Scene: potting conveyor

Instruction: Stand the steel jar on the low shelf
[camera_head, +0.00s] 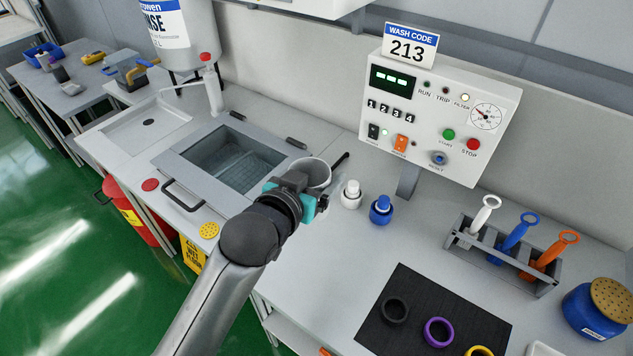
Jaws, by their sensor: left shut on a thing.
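A pale grey steel jar (317,171) with an open round mouth is at the right end of the sunken wash basin, on or just above the counter; I cannot tell which. My left gripper (297,188), with teal parts, is shut on the jar's near side and hides its lower body. A dark rod or handle sticks out behind the jar to the right. A pale low shelf (292,334) shows partly under the counter's front edge, below my left arm. My right gripper is not in view.
The wash basin (186,156) has a dark handle in front. White and blue small bottles (381,208) stand right of the jar. A black mat (378,337) with coloured rings, a rack (470,243) of brushes and a blue pot (590,317) fill the right side.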

